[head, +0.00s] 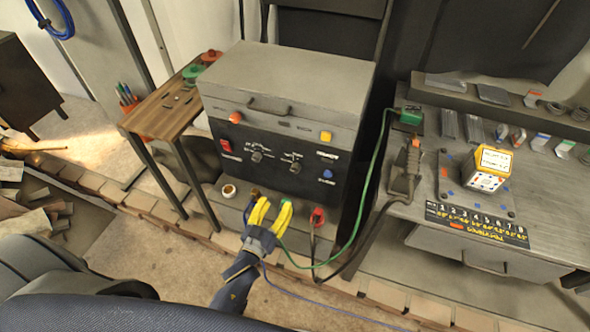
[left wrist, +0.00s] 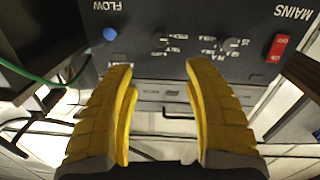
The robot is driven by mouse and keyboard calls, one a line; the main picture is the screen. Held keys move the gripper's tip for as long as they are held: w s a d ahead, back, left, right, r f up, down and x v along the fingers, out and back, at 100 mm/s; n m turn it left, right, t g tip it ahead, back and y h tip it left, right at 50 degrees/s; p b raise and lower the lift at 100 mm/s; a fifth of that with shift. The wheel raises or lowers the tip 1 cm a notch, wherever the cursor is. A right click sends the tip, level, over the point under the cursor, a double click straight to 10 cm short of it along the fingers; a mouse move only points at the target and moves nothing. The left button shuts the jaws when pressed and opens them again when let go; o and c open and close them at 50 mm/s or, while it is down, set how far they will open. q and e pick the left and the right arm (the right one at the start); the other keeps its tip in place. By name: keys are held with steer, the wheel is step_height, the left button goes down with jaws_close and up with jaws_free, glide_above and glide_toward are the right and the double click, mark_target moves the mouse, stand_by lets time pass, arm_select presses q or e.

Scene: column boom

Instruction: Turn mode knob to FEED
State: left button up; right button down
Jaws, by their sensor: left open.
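The dark control panel (head: 281,157) is on the front of a grey machine. It carries two small rotary knobs, a left one (head: 257,155) and a right one (head: 295,168). Their lettering is too small to read, so I cannot tell which is the mode knob or where it points. In the left wrist view the panel is upside down, with the head view's right knob (left wrist: 160,42) and left knob (left wrist: 231,45) beyond my fingertips. My left gripper (head: 273,205) has yellow fingers, is open and empty, and is below and in front of the panel, apart from both knobs.
The panel also has a red MAINS switch (head: 225,146), an orange button (head: 326,136) and a blue FLOW button (head: 327,174). A green cable (head: 368,190) and a red connector (head: 318,216) are right of my gripper. A workbench (head: 440,150) stands at right.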

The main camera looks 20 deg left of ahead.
mark_target(294, 171)
arm_select(q)
steer(key=w, duration=1)
steer(key=w+d, duration=0.1)
steer(key=w, duration=0.5)
steer(key=shift+d, duration=0.1)
jaws_close()
